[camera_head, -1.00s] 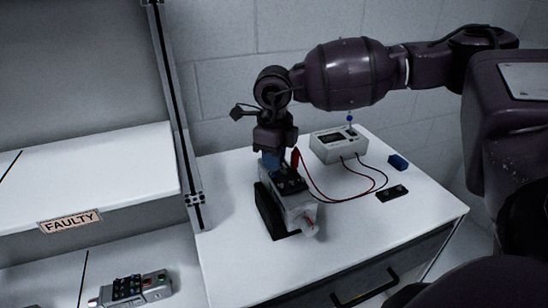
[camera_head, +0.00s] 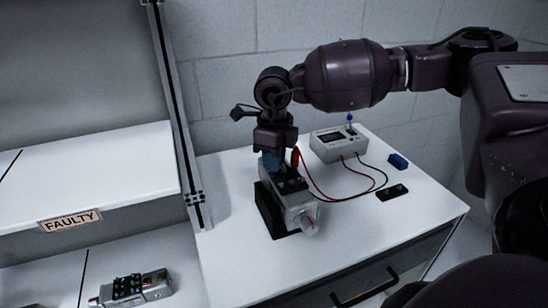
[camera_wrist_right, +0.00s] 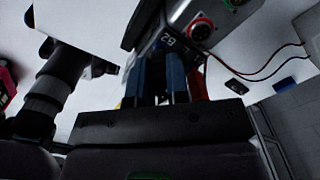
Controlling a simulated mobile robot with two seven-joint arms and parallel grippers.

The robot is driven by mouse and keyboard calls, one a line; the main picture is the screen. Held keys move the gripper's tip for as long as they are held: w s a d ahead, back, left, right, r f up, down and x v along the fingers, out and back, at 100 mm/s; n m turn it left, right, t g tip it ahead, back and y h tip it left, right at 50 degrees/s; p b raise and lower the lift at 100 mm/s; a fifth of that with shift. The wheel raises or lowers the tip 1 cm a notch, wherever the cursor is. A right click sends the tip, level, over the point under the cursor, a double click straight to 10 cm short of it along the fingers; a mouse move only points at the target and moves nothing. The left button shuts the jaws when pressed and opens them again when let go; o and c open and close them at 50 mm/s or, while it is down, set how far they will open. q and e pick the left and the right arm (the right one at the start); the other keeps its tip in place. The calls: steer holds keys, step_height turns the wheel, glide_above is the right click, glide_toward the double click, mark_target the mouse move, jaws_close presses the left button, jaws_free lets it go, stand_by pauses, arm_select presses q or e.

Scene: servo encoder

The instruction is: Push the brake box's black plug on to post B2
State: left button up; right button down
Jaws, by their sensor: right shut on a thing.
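My right gripper (camera_head: 272,163) points down at the back end of a grey motor unit (camera_head: 302,205) in a black stand (camera_head: 268,212). Its blue fingers, also in the wrist view (camera_wrist_right: 163,82), are shut on a dark thing between them, which I take for the black plug; the fingers hide most of it. The B2 label (camera_wrist_right: 168,42) shows just beyond the fingertips. The post itself is hidden, so I cannot tell whether the plug touches it. A red plug (camera_head: 295,157) stands beside the gripper. The brake box (camera_head: 338,145) is pale, with red and black leads. My left gripper is not in view.
A blue block (camera_head: 398,162) and a black strip (camera_head: 392,193) lie on the white table (camera_head: 375,240) at right. The leads loop across the table. A metal upright (camera_head: 190,170) stands left. Another unit (camera_head: 135,287) lies below the FAULTY label (camera_head: 70,221).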

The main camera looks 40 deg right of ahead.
steer(key=c, duration=1)
jaws_free()
steer(key=shift+r, duration=0.15)
steer(key=shift+r+p, duration=0.4)
steer(key=shift+r, duration=0.1)
steer(key=shift+r+p, duration=1.6)
steer(key=shift+r, duration=1.3)
steer(key=shift+s+f, duration=0.1)
